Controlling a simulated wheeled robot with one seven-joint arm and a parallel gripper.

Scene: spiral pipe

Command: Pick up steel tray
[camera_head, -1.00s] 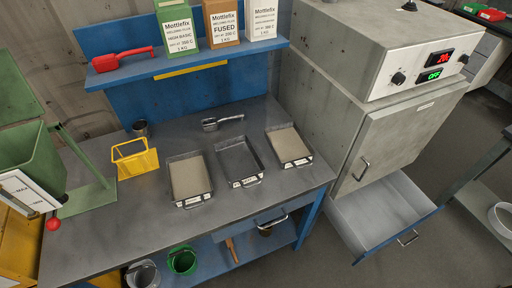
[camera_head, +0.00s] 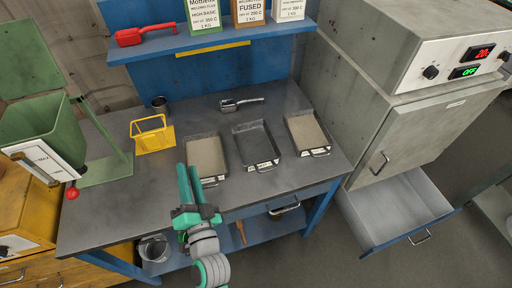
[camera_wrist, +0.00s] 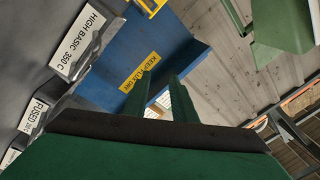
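Three steel trays stand side by side on the grey workbench (camera_head: 110,205). The left tray (camera_head: 211,181) and right tray (camera_head: 320,151) hold beige powder. The middle tray (camera_head: 254,142) looks dark and bare inside. Each has a front handle and a label. My gripper (camera_head: 188,167) has green fingers and is just left of the left tray's front end in the head view, apparently above the bench's front edge. In the wrist view my gripper (camera_wrist: 160,78) shows two fingers with a gap and nothing between them. Tray labels, one reading HIGH BASIC 350 C (camera_wrist: 78,42), show at the left there.
A yellow holder (camera_head: 153,136), a metal cup (camera_head: 160,104) and a scoop-like tool (camera_head: 241,103) sit on the bench. A green hopper stand (camera_head: 105,168) is at left. A shelf (camera_head: 210,44) with boxes is behind. The oven cabinet's lower drawer (camera_head: 400,209) is open at right.

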